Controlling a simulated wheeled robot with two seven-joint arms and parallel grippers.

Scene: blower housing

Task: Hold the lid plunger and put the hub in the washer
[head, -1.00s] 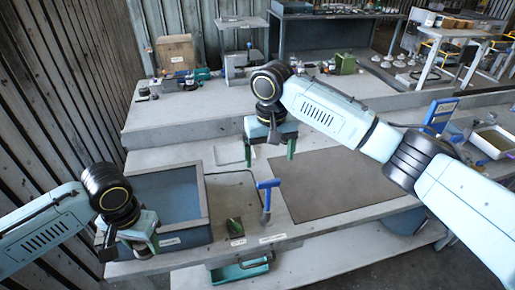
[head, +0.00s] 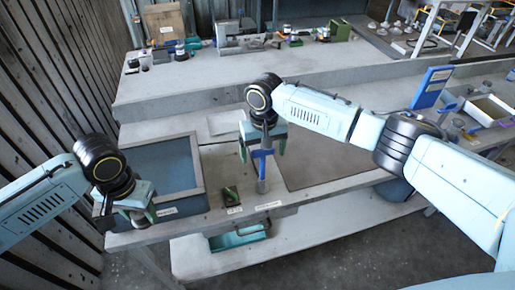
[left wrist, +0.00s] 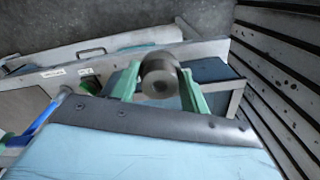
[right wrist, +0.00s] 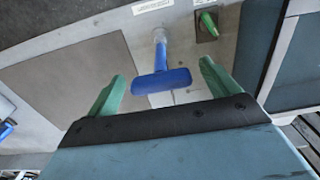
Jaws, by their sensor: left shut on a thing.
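The blue T-shaped handle (head: 262,160), which looks like the lid plunger, stands upright on a pale post at the bench front. My right gripper (head: 262,148) is open over it. In the right wrist view the blue crossbar (right wrist: 160,80) lies between the spread fingers (right wrist: 162,70), with gaps on both sides. My left gripper (head: 138,212) is shut on a grey cylindrical hub (left wrist: 160,78) with a central hole, held at the bench's front left corner. The grey-framed box with a blue inside (head: 197,165), seemingly the washer, lies just behind it.
A small dark block with a green part (head: 230,197) sits left of the handle. A dark flat mat (head: 325,158) covers the bench to the right. A teal open drawer (head: 240,236) is below the front edge. A raised shelf (head: 200,90) with clutter stands behind.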

